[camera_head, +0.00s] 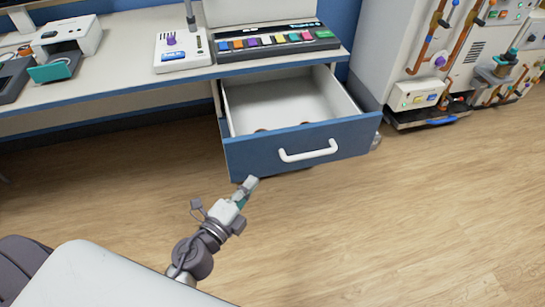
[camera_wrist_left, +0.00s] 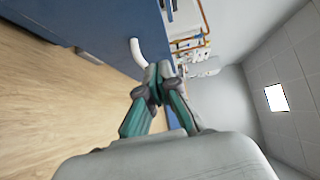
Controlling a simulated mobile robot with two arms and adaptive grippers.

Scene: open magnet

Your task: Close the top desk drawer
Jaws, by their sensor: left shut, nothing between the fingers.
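The top desk drawer (camera_head: 252,153) has a blue front with a white bar handle (camera_head: 308,151) and stands pulled out from the desk. Its white inside shows and looks mostly empty. My left gripper (camera_head: 249,184) is shut and empty, just in front of the lower left part of the drawer front in the head view. I cannot tell whether it touches. In the left wrist view the shut fingertips (camera_wrist_left: 158,74) are near the blue front (camera_wrist_left: 100,28) and the white handle (camera_wrist_left: 137,50). My right gripper is in neither view.
The desk top (camera_head: 130,58) carries a panel with coloured keys (camera_head: 272,41), a small white device (camera_head: 182,49) and other equipment at the left. A white machine with pipes (camera_head: 440,60) stands to the right of the drawer. Wooden floor (camera_head: 400,220) in front is clear.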

